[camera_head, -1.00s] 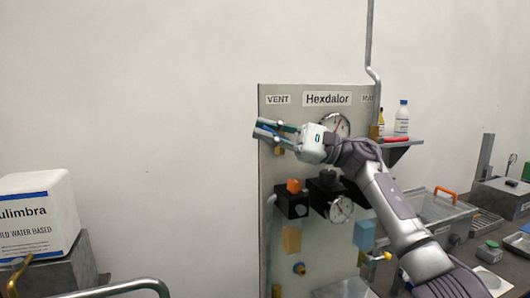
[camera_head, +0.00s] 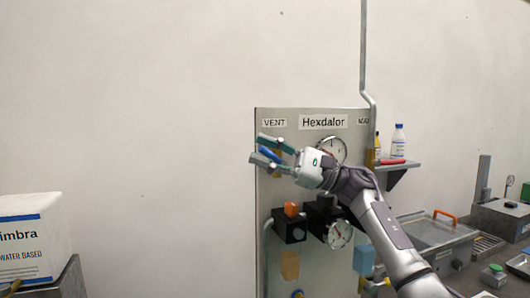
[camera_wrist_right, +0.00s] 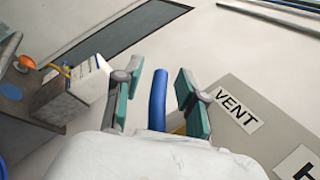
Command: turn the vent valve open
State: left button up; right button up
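The vent valve shows as a blue lever handle (camera_head: 269,154) under the VENT label (camera_head: 274,122) on the grey panel; a small yellow-brown part below it is mostly hidden by my gripper. My right gripper (camera_head: 265,149) is at the handle, its two green-padded fingers spread apart. In the right wrist view the blue handle (camera_wrist_right: 158,100) stands between the fingers of the right gripper (camera_wrist_right: 155,95), with a gap visible on each side. The valve's base is mostly hidden behind the gripper. My left gripper is not in view.
The grey panel (camera_head: 264,210) carries a gauge (camera_head: 331,148), an orange knob (camera_head: 291,209) on a black block and a second gauge (camera_head: 340,235). A shelf (camera_head: 395,165) with bottles is at right. A white box (camera_head: 32,240) stands far left; the wall between is clear.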

jog(key=v, duration=1.2)
jog(key=shift+f, duration=0.1)
